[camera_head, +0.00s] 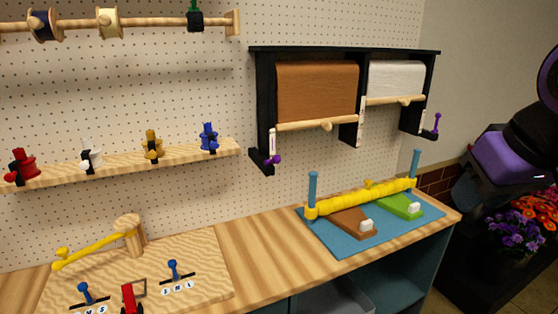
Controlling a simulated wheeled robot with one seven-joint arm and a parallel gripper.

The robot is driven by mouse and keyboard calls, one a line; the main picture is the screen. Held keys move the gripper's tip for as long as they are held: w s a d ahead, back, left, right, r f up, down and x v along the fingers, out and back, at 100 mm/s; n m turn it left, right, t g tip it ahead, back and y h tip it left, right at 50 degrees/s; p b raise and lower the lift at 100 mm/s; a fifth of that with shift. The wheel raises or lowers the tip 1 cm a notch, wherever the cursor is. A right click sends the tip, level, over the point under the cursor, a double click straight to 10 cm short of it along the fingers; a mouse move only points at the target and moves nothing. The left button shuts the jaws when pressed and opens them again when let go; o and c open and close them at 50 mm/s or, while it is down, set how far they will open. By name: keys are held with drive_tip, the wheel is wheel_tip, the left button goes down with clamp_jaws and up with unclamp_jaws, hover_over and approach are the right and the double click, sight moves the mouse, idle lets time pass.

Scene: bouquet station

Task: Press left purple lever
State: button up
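The left purple lever (273,160) is a small purple handle at the lower front of the black paper-roll rack's left side, just below the brown paper roll (317,92). A second purple lever (435,126) sits at the rack's right end, beside the white paper roll (396,80). It stands more upright than the left one. Nothing touches either lever. Part of my black and purple arm shows at the right edge, well to the right of the left lever. No gripper fingers can be made out.
The black rack (345,50) hangs on the pegboard above the wooden counter (255,250). A blue mat (372,240) with a yellow bar (362,198) lies below it. A wooden shelf (120,167) with several colored clamps is at left. Flowers (505,230) stand at lower right.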

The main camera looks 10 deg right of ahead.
drive_tip(key=shift+w+f, duration=0.1)
drive_tip(key=shift+w, duration=0.3)
drive_tip(key=c, duration=0.4)
drive_tip(key=w+n+t, duration=0.1)
drive_tip(key=w+n, duration=0.1)
drive_tip(key=w, duration=0.2)
drive_tip(key=w+f+n+t, duration=0.1)
drive_tip(key=w+n, duration=0.1)
drive_tip(key=w, duration=0.3)
drive_tip(key=w+d+f+n+t, duration=0.1)
drive_tip(key=w+n, duration=0.1)
drive_tip(key=w, duration=0.2)
drive_tip(key=shift+w+d+t, duration=0.1)
drive_tip(key=shift+w+t, duration=0.25)
drive_tip(key=shift+t, duration=0.05)
clamp_jaws()
drive_tip(key=w+a+f+n+t+y, duration=0.3)
drive_tip(key=w+a+f+n+y, duration=0.1)
drive_tip(key=w+n, duration=0.35)
drive_tip(key=w+a+f+n+t+y, duration=0.2)
drive_tip(key=w+a+f+n+y, duration=0.25)
drive_tip(key=w+n, duration=0.3)
drive_tip(key=s+a+f+n+y, duration=0.4)
drive_tip(key=f+n+y, duration=0.1)
drive_tip(key=n+y, duration=0.2)
drive_tip(key=shift+s+f+n+t, duration=0.15)
drive_tip(key=shift+s+n+t, duration=0.15)
drive_tip(key=shift+n, duration=0.5)
drive_tip(key=shift+y, duration=0.25)
